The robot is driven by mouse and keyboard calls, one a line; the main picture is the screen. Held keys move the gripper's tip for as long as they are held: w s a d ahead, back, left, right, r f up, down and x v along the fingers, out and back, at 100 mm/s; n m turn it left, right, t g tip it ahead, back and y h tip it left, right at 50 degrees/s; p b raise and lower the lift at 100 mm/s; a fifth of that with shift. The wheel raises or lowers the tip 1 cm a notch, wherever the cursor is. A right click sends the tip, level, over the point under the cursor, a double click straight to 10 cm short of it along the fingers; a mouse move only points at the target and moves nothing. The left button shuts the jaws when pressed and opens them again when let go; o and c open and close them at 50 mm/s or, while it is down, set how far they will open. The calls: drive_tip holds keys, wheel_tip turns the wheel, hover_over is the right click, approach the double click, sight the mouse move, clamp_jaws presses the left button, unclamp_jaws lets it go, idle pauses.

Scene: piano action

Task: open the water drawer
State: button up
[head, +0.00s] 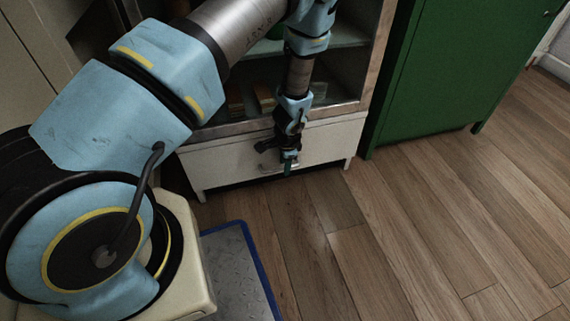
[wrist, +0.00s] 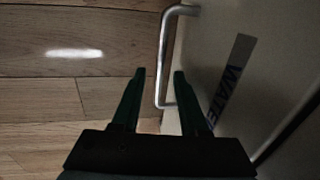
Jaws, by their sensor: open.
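The water drawer (head: 325,143) is the pale front at the bottom of the glass cabinet. In the wrist view its white face (wrist: 225,75) fills the right side, with dark letters reading "WATER" partly hidden by a finger. Its metal bar handle (wrist: 163,60) stands out from the face. My gripper (wrist: 159,75) is open, with its dark green fingers on either side of the lower end of the handle in that view. I cannot tell if they touch it. In the head view my gripper (head: 290,166) is right in front of the drawer, which looks shut.
Glass shelves with small items (head: 262,98) are above the drawer. A green cabinet (head: 430,85) stands to the right. A metal plate with a blue edge (head: 238,270) lies on the floor near my base. The wooden floor (head: 400,230) in front and to the right is clear.

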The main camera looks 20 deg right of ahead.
clamp_jaws()
idle(1.3)
